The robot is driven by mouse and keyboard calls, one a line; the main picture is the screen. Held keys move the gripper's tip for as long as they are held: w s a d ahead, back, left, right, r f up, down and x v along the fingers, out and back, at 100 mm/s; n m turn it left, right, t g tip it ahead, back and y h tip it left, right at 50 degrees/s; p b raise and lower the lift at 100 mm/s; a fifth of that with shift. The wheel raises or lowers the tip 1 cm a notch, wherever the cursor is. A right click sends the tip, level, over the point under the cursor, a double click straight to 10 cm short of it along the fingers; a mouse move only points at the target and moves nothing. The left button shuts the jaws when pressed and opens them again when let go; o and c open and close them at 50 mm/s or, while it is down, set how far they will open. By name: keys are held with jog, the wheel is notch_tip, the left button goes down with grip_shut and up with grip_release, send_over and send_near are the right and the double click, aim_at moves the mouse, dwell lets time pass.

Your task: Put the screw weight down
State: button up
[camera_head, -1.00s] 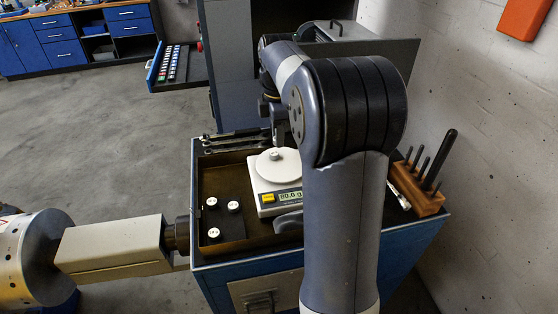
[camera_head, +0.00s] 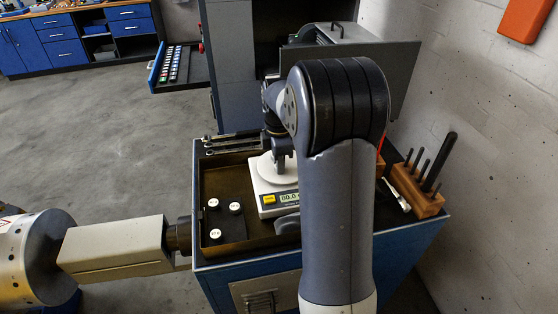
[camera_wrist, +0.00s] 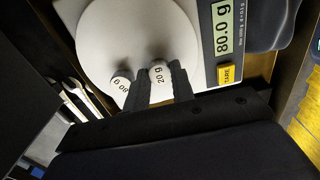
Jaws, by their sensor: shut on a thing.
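My gripper (camera_wrist: 158,80) is shut on a white-topped screw weight marked 20 g (camera_wrist: 159,74) at the pan of the scale. A second weight, which seems to be marked 60 g (camera_wrist: 120,84), stands on the pan close to the left finger. The round white pan (camera_wrist: 110,32) belongs to a scale whose display (camera_wrist: 223,30) reads 80.0 g. In the head view the scale (camera_head: 268,205) is partly behind my arm, and my gripper (camera_head: 281,160) is over its pan. The weights there are hidden by the gripper.
Several dark weights with white tops stand at the left in the brown tray (camera_head: 203,175), one of them here (camera_head: 236,208). Wrenches (camera_head: 222,143) lie behind. A wooden tool block (camera_head: 418,195) stands at the right. A grey machine end (camera_head: 178,237) borders the cart's left side.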

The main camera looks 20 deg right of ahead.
jog(key=o, duration=0.7)
notch_tip(320, 180, up, 12)
jog(key=shift+r, duration=0.15)
notch_tip(320, 180, down, 12)
jog(key=shift+r, duration=1.55)
